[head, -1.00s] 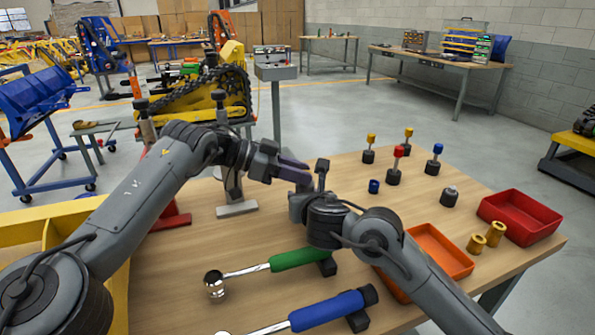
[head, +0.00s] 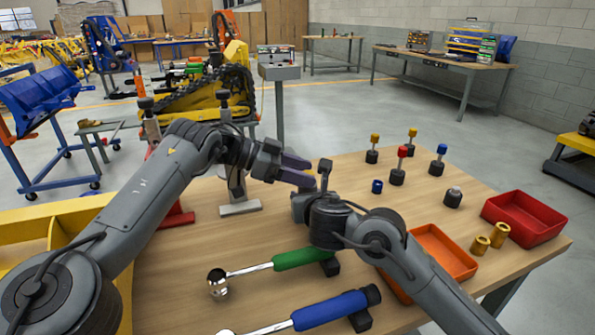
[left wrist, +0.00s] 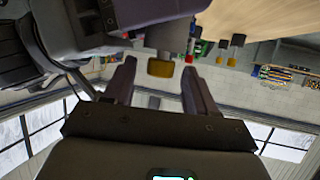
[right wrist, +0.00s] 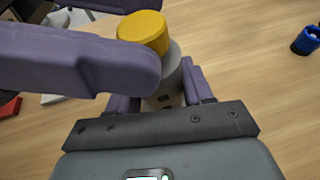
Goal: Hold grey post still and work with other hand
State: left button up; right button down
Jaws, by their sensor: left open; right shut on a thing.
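In the right wrist view, a grey post (right wrist: 168,85) with a yellow cap (right wrist: 143,30) stands between my right gripper's fingers. My right gripper (right wrist: 160,102) is shut on the grey post. My left gripper's fingers reach in from the left there, one in front of the yellow cap and one beyond it. In the left wrist view my left gripper (left wrist: 160,82) is open, with the yellow cap (left wrist: 160,68) seen between its fingers. Whether they touch it I cannot tell. In the head view my left gripper (head: 306,172) is beside my right gripper (head: 312,196), which largely hides the post.
A green-handled wrench (head: 300,257) and a blue-handled one (head: 330,309) lie in front. Several capped pegs (head: 397,177) and a blue ring (head: 377,186) stand behind.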

pick_arm(q)
jog(key=shift+f+n+t, duration=0.25)
jog(key=shift+n+t, duration=0.35)
jog(key=shift+s+r+n+t+y, duration=0.2)
jog(key=shift+n+t+y, duration=0.1)
jog(key=shift+n+t, duration=0.3)
jog(key=n+t, duration=0.1)
jog(key=n+t+y, duration=0.1)
jog(key=t, duration=0.1)
jog(key=n+t+y, duration=0.1)
jog(key=shift+s+d+r+n, duration=0.15)
jog(key=shift+s+n, duration=0.15)
jog(key=shift+n, duration=0.1)
jog(key=v, duration=1.1)
jog(key=shift+s+t, duration=0.3)
jog(key=shift+s, duration=0.1)
